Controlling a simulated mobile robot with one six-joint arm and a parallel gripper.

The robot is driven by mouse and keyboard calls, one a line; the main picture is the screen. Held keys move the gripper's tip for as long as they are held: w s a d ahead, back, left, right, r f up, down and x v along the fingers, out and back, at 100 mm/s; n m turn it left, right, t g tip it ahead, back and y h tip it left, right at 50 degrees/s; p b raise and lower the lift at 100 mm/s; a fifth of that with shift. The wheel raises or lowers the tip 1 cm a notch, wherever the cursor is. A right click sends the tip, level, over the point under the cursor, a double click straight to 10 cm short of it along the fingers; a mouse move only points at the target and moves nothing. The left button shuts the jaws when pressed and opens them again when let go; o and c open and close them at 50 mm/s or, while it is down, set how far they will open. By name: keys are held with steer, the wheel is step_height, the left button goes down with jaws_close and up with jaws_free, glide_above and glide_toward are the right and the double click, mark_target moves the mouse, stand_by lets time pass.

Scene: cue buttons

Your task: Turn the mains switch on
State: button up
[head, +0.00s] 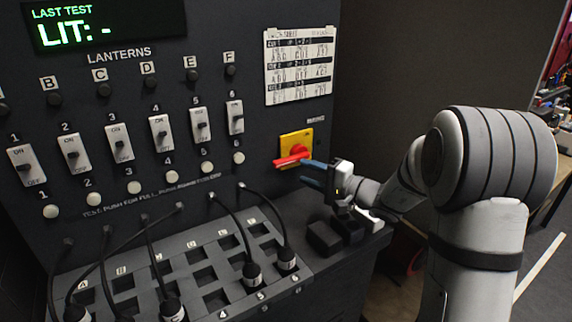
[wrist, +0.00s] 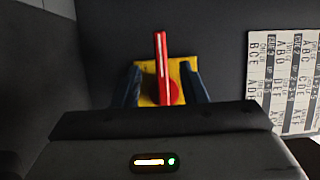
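The mains switch is a red rotary handle (head: 292,158) on a yellow plate (head: 296,139), on the right of the dark panel. In the head view the handle lies roughly level, tilted slightly. In the wrist view the red handle (wrist: 162,70) stands upright in the picture on the yellow plate (wrist: 183,73). My gripper (head: 312,172) is at the switch, with its blue fingers pointing at the plate. In the wrist view my gripper (wrist: 160,88) is open, one finger on each side of the handle, with gaps between. Whether the fingertips touch the plate cannot be told.
A printed cue sheet (head: 299,65) hangs above the switch. Numbered toggle switches (head: 119,144) and a "LIT: -" display (head: 104,22) are to the left. Black cables (head: 253,232) run to a socket board (head: 196,272) below. Dark blocks (head: 325,238) sit on the ledge under my gripper.

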mark_target(285, 164)
steer(key=p+x, duration=0.1)
steer(key=x, duration=0.6)
steer(key=shift+w+a+p, duration=0.15)
steer(key=shift+a+p, duration=0.1)
steer(key=shift+p, duration=0.15)
steer(key=shift+c, duration=0.6)
jaws_close()
